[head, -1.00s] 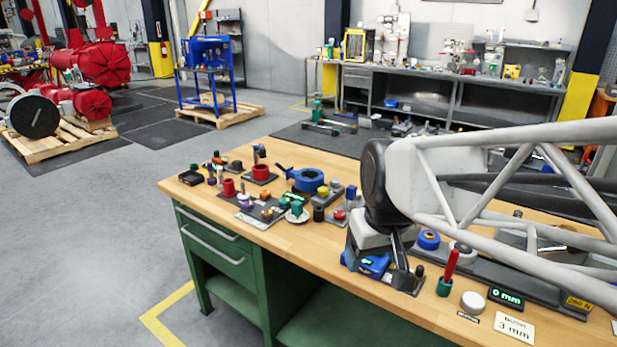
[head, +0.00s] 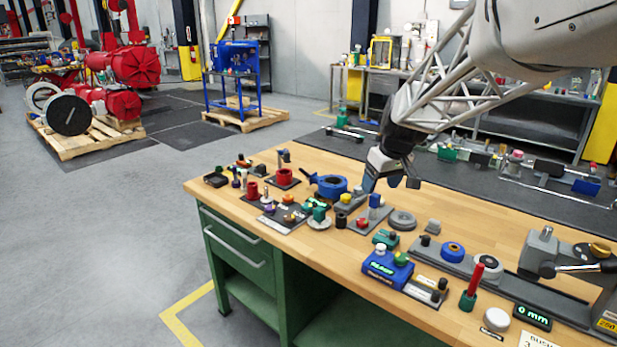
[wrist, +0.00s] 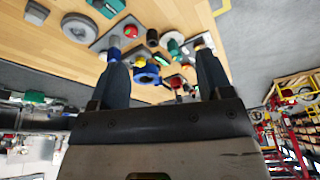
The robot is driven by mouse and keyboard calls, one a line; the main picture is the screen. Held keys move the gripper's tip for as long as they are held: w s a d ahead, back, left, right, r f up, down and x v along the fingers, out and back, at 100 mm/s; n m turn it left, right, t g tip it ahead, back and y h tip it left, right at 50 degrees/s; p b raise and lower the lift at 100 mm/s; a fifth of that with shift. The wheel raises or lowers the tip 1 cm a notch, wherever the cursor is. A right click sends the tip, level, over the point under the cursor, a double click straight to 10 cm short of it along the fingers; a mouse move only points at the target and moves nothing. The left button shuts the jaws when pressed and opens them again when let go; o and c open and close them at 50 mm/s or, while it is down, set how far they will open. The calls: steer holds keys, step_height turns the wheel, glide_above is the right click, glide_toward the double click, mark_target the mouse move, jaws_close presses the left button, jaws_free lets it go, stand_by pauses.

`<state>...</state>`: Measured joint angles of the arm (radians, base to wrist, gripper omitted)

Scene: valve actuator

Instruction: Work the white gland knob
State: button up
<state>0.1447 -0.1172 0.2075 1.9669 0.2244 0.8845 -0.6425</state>
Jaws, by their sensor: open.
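My gripper (head: 391,183) is above the middle of the wooden bench, pointing down, near a blue ring-shaped valve body (head: 331,187). In the wrist view my gripper (wrist: 161,58) is open and empty, with the blue valve body (wrist: 147,75) seen beyond and between its fingers. A round white knob (head: 496,319) stands at the bench's front right, behind a small black label. Another pale round piece (head: 487,264) sits on a long grey base. I cannot tell which of these is the gland knob. Both are well away from my gripper.
Several small fixtures crowd the bench's left end. The back right of the bench top (head: 480,206) is clear.

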steer(key=w+d+f+n, duration=0.1)
steer(key=w+d+f, duration=0.4)
steer(key=w, duration=0.5)
steer(key=w+d+f+n, duration=0.1)
steer(key=w+d+f, duration=0.3)
steer(key=w, duration=0.6)
steer(key=w+d+f+n+y, duration=0.1)
steer(key=w+d+f+n, duration=0.1)
steer(key=w+d+f, duration=0.3)
steer(key=w+f, duration=0.3)
steer(key=w, duration=0.2)
steer(key=shift+d+f+t, duration=0.25)
steer(key=shift+d+t, duration=0.05)
steer(key=shift+d, duration=0.05)
steer(key=shift+w, duration=0.15)
steer(key=shift+x, duration=3.85)
steer(key=shift+a, duration=0.15)
steer(key=c, duration=0.9)
